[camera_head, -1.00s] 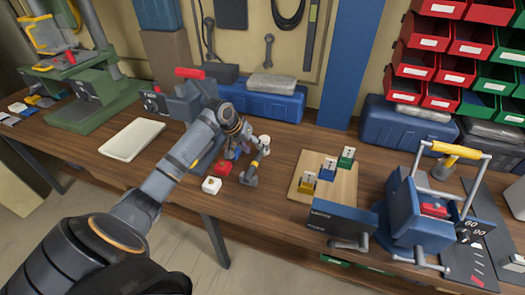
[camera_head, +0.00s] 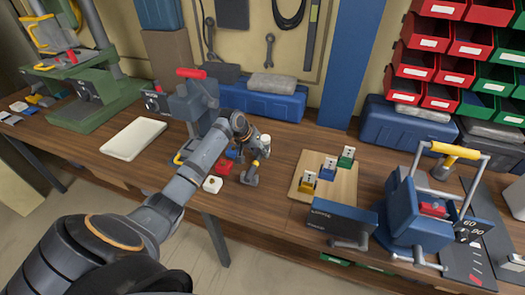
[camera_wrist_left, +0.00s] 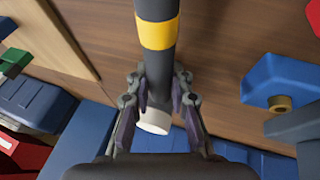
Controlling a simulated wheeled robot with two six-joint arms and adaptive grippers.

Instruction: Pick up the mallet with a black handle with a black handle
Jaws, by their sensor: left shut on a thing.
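The mallet has a dark handle with a yellow band and a white end. In the head view the mallet (camera_head: 251,180) is on the wooden workbench left of the middle, its white end pointing away. My left gripper (camera_head: 262,152) reaches over it from the left. In the left wrist view the mallet's handle (camera_wrist_left: 158,62) runs down from the top edge between the fingers of my left gripper (camera_wrist_left: 158,100). The fingers are shut on the handle near its white end. My right gripper does not show.
A wooden board (camera_head: 336,190) with coloured socket pieces lies to the right. A vise (camera_head: 196,100) and a blue toolbox (camera_head: 262,103) stand behind. Bare bench separates mallet and board.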

